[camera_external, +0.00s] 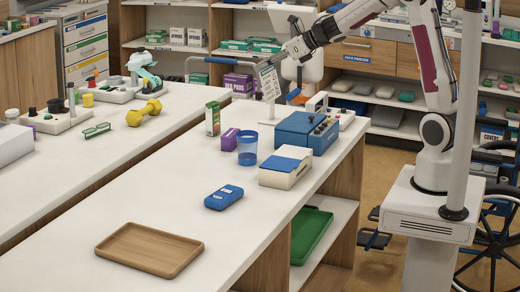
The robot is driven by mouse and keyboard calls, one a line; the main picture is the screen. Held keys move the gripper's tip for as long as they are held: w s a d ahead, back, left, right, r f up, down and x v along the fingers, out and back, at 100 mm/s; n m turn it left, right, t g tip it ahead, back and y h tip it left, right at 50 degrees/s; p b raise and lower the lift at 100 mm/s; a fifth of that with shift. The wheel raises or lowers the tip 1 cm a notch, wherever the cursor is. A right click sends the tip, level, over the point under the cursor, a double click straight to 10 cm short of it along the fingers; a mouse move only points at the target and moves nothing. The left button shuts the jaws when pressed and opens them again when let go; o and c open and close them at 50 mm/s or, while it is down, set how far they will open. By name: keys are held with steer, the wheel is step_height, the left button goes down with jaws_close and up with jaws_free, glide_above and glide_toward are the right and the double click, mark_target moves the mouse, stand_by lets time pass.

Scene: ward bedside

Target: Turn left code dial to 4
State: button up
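A blue box (296,133) stands on the white counter near its right edge. Small dark knobs show on its right-hand top; they are too small to tell which is the left code dial or what any dial reads. My gripper (268,70) is above the counter, behind and to the left of the blue box, clear of it. A pale, printed card-like panel (270,86) shows just below the gripper; I cannot tell whether they touch. The gripper's fingers are too small to tell whether they are open or shut.
A cream box with a blue top (286,167), a blue cup (247,149), a purple box (229,139) and a green-white carton (213,118) stand near the blue box. A blue case (223,197) and a wooden tray (150,249) lie nearer. The counter's left side is mostly clear.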

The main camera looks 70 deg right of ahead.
steer(key=shift+a+n+y, duration=0.25)
steer(key=shift+n+y, duration=0.05)
steer(key=shift+n, duration=0.1)
steer(key=shift+s, duration=0.1)
steer(key=shift+a, duration=0.15)
steer(key=s+d+f+m+g+h, duration=0.2)
steer(key=s+f+m+g, duration=0.3)
steer(key=s+f+m, duration=0.1)
steer(key=s+d+f+m+g+h, duration=0.3)
steer(key=s+f+m, duration=0.4)
steer(key=s, duration=0.3)
steer(key=shift+s+d+m+g, duration=0.2)
steer(key=shift+s+m+g, duration=0.2)
steer(key=shift+m+g, duration=0.5)
steer(key=shift+f, duration=0.25)
